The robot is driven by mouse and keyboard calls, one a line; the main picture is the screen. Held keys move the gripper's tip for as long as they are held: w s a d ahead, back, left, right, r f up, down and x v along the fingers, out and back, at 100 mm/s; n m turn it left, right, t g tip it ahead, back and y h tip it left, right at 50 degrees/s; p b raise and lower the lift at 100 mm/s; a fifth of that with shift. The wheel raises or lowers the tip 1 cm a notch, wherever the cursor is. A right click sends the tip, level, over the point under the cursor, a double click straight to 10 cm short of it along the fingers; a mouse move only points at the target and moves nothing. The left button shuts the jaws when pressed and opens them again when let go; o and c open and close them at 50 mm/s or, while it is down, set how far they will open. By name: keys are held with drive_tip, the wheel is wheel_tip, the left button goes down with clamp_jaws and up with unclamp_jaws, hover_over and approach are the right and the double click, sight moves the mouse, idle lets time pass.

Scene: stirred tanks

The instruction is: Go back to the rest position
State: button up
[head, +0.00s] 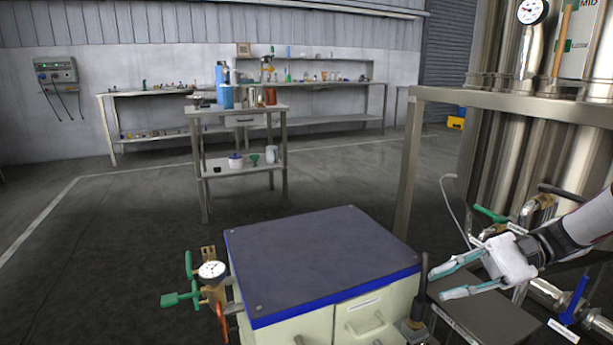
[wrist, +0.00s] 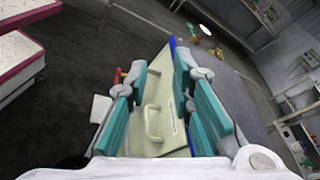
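My gripper (head: 440,281) is at the right in the head view, with its two teal-padded fingers apart and pointing left. Nothing shows between the fingertips. It is beside the right end of a cream cabinet (head: 375,322) with a dark top (head: 320,255) and blue edging. In the wrist view my gripper (wrist: 160,62) is also open. The cabinet's front and a pale handle (wrist: 153,122) show beyond and between the fingers there. The gap between the gripper and the cabinet is hard to judge.
Tall steel tanks (head: 490,150) and a metal frame (head: 408,165) stand at the right, with valves and pipes near my arm. A gauge with green-handled valves (head: 212,270) is at the cabinet's left. A steel cart (head: 200,160) stands farther back. The left floor is open.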

drive_tip(key=s+a+r+n+g+h, duration=0.1)
drive_tip(key=s+a+r+n+h, duration=0.2)
drive_tip(key=s+a+h, duration=0.35)
drive_tip(key=s+a+r+n+g+h, duration=0.1)
drive_tip(key=s+a+r+n+h, duration=0.15)
drive_tip(key=s, duration=0.65)
drive_tip(key=s+d+f+n+t+h, duration=0.1)
drive_tip(key=s+n+t+h, duration=0.15)
drive_tip(key=s, duration=0.45)
drive_tip(key=s+d+n+t+h, duration=0.1)
drive_tip(key=s+d+n+h, duration=0.1)
drive_tip(key=s+h, duration=0.3)
wheel_tip(320, 180, up, 40)
drive_tip(key=s+t+y+p, duration=0.1)
drive_tip(key=t+p, duration=0.3)
drive_tip(key=p, duration=3.4)
drive_tip(key=shift+a+f+p, duration=0.15)
drive_tip(key=shift+p, duration=0.2)
drive_tip(key=shift+s, duration=0.1)
